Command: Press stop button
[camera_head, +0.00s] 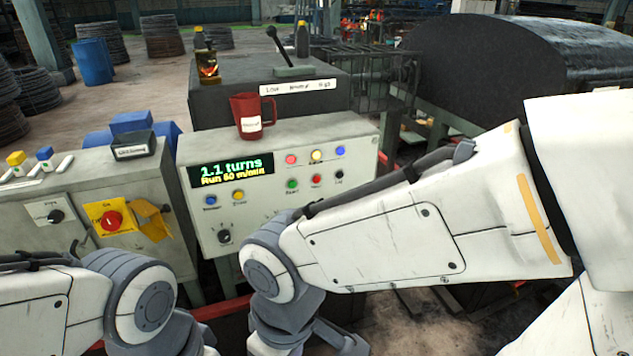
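The control panel (270,218) stands in the middle, with a green and yellow display reading "1.1 turns, Run 60 m/min". Its lower row has a green button (292,184), a red button (316,180) and a black knob (339,175). The small labels under them are too blurred to read for certain, so I cannot tell surely which is stop. My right arm crosses in front of the panel's lower right, its wrist low and below the buttons. My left arm is at the lower left. The fingers of both grippers are not visible, being hidden or below the picture.
A second cabinet (60,240) at left carries a red rotary switch (111,220) on a yellow plate. A red mug (250,116) stands on the panel's top. Behind it is a box with a lever (280,52). A large dark drum (510,60) is at back right.

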